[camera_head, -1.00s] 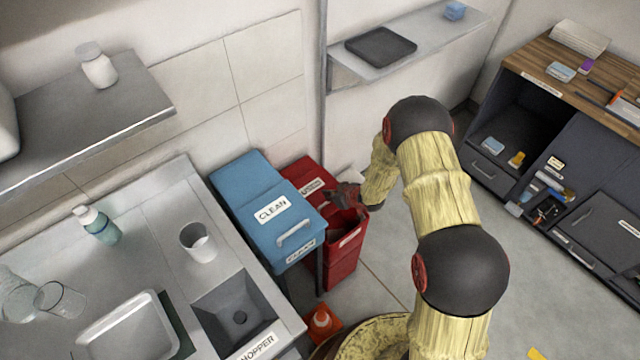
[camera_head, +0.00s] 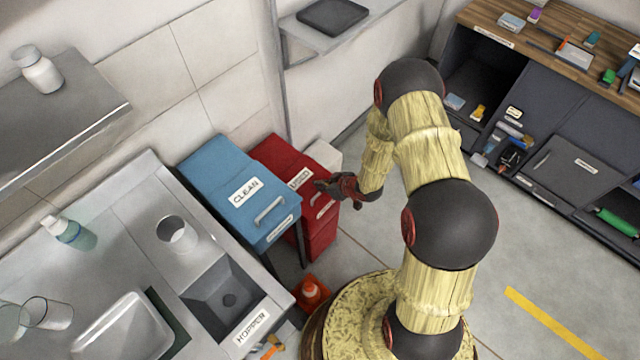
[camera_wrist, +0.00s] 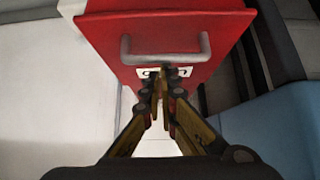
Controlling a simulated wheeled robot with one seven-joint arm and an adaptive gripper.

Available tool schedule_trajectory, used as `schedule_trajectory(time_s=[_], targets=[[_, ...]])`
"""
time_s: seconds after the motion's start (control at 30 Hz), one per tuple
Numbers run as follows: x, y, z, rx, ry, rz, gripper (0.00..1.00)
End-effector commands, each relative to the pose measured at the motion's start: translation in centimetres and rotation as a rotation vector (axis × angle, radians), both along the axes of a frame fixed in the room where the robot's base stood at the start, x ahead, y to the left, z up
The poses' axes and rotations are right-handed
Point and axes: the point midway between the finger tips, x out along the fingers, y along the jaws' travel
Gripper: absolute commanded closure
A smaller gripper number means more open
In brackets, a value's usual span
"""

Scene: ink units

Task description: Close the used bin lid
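The red used bin (camera_head: 321,240) stands right of the blue clean bin. Its red lid (camera_head: 277,155), with a white label on top, lies down over the bin and looks closed. In the wrist view the lid (camera_wrist: 170,22) shows flat, with a grey bar handle (camera_wrist: 165,55) along its front. My gripper (camera_head: 326,187) is at the bin's front edge, near the handle. In the wrist view my gripper (camera_wrist: 163,78) has its fingers drawn together just below the handle, with nothing seen between them. Whether the tips touch the bin I cannot tell.
The blue clean bin (camera_head: 220,165) stands close on the left, lid down. A steel counter with a hopper sink (camera_head: 225,295) is nearer on the left. A dark cabinet (camera_head: 510,85) is at right; the floor between is clear.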

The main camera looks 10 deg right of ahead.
Motion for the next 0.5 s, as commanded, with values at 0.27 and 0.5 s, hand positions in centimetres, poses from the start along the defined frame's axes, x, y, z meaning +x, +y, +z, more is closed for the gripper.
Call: schedule_trajectory(time_s=[0.27, 0.5], targets=[[-1.8, -0.9, 1.0, -0.002, 0.015, -0.005, 1.0], [-4.1, -2.7, 4.8, -0.001, 0.005, -0.005, 1.0]])
